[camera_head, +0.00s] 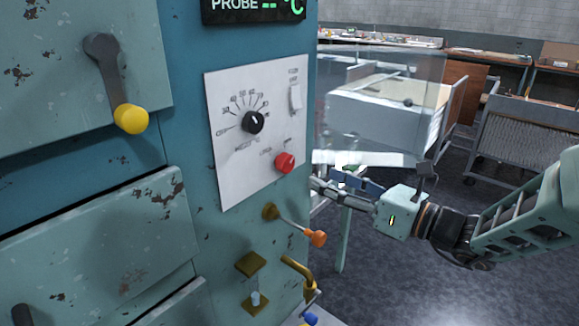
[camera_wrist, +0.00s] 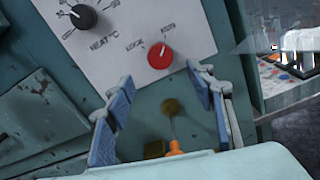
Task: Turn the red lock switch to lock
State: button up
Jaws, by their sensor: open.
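The red lock switch (camera_head: 285,163) is a round red knob low on the white control panel of the blue-green cabinet. In the wrist view the red knob (camera_wrist: 160,56) has a light pointer mark tilted to the upper right, with "LOCK" printed to its left and another label, too small to read surely, to its upper right. My gripper (camera_head: 318,190) is to the right of the knob and a little below it. In the wrist view my gripper (camera_wrist: 162,95) has its blue-padded fingers spread wide and empty, with the knob beyond the tips and not touched.
A black heat dial (camera_head: 253,122) and a white rocker switch (camera_head: 295,97) share the panel. Below the knob, an orange-tipped lever (camera_head: 318,238) and a brass pipe (camera_head: 300,270) stick out. A yellow-ended handle (camera_head: 130,118) juts out at left. A clear sheet (camera_head: 385,90) stands behind my gripper.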

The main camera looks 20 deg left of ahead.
aim_at(289, 165)
jog(key=x, duration=1)
jog(key=shift+a+b, duration=0.2)
jog(key=shift+b, duration=0.15)
jog(key=shift+c, duration=0.3)
jog(key=c, duration=1.1)
jog(key=shift+f, duration=0.1)
